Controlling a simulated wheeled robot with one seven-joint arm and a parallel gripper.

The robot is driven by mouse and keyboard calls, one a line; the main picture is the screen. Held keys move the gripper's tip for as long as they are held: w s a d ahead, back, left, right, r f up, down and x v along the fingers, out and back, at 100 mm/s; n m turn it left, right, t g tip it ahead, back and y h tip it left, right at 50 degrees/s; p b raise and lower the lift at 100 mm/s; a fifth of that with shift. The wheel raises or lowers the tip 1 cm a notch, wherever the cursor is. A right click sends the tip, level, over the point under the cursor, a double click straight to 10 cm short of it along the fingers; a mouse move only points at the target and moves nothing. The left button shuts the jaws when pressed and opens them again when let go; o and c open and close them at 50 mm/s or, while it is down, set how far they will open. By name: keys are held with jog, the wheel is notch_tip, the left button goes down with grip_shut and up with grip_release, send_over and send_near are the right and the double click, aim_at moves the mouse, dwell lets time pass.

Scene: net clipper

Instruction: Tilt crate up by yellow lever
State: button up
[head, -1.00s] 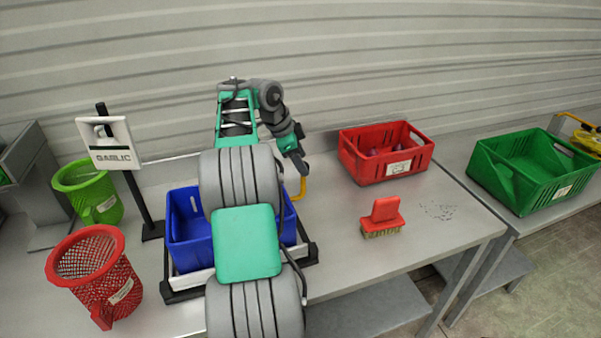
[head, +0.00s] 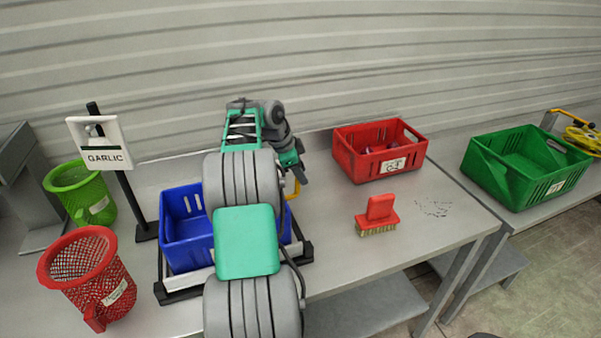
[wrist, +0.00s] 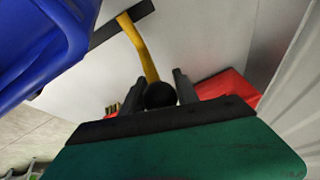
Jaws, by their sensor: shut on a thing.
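The blue crate (head: 187,238) sits in a black-and-white tilting frame (head: 182,288) on the table, partly hidden behind my arm. I cannot tell a clear tilt. The yellow lever (head: 292,190) stands at the frame's right side, mostly hidden in the head view. In the wrist view the lever (wrist: 142,50) runs from a black bar to a round black knob (wrist: 160,95). My gripper (wrist: 161,84) is shut on this knob, one finger on each side. The crate (wrist: 45,45) fills the upper left of the wrist view. In the head view my gripper (head: 301,175) is beside the crate's far right corner.
A garlic sign (head: 100,145) on a black post, a green basket (head: 80,190) and a red mesh basket (head: 88,275) stand left. A red brush (head: 379,210) and red crate (head: 378,150) are right. A green crate (head: 530,165) is on another table. A wall runs behind.

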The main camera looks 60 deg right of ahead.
grip_shut()
dwell(0.9)
